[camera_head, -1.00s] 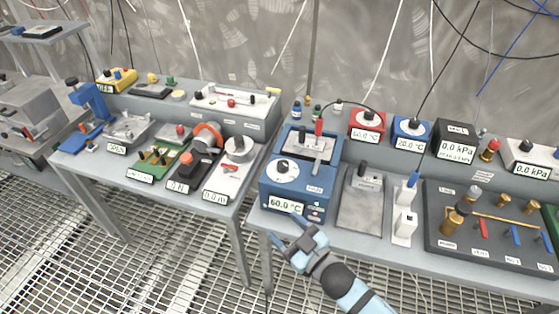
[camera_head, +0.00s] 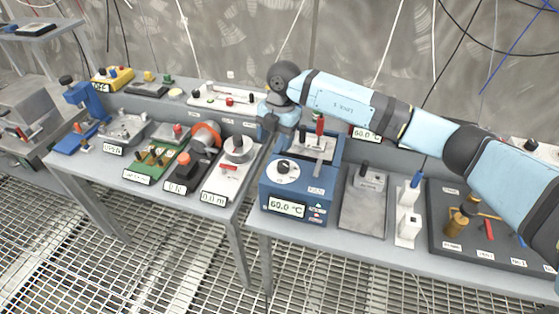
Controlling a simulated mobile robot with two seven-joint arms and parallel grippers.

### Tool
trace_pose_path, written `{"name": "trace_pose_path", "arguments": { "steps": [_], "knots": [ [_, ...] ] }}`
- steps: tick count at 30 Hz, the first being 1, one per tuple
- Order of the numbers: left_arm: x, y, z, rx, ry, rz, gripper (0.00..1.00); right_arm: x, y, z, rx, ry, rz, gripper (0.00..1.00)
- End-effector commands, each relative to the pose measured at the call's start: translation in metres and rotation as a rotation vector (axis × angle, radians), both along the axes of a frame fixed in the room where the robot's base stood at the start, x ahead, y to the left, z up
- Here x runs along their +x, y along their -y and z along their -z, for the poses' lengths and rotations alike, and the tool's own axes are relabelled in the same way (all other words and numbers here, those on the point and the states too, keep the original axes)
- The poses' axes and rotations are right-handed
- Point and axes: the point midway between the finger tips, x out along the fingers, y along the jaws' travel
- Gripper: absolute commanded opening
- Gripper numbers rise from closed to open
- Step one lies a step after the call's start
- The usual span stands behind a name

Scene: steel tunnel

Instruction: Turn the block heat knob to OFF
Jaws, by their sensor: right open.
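The blue block heater (camera_head: 310,205) stands near the front edge of the bench, with a display reading 60.0 °C. The block heat knob appears to be the black knob (camera_head: 284,165) on a white dial on its sloped front. My right gripper (camera_head: 276,138) points down above and behind the dial, near the heater's back left corner. It is open and empty, apart from the knob; its fingertips are small and hard to make out. My right arm crosses the view from the right and hides part of the back shelf. My left gripper is not in view.
A red-handled part (camera_head: 320,126) stands upright on the heater's top, close to my gripper. A grey plate (camera_head: 363,212) and a white holder (camera_head: 408,222) lie to the right. A second bench with several instruments is at the left, across a narrow gap.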

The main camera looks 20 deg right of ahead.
Motion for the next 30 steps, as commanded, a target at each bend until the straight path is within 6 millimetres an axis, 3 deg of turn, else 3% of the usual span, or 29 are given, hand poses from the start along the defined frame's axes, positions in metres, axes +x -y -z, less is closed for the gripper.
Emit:
{"name": "trace_pose_path", "arguments": {
  "steps": [3,8,24,30],
  "knots": [
    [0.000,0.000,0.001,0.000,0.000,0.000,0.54,0.016,0.026,-0.016,-0.122,0.031,0.067,0.65],
    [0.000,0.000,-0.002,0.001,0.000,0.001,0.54,0.019,0.033,-0.013,-0.158,0.038,0.090,0.65],
    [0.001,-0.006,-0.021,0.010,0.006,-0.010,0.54,0.018,0.032,0.090,-0.152,0.036,0.087,0.65],
    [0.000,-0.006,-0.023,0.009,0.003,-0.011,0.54,0.018,0.032,0.112,-0.151,0.037,0.085,0.65]
  ]
}}
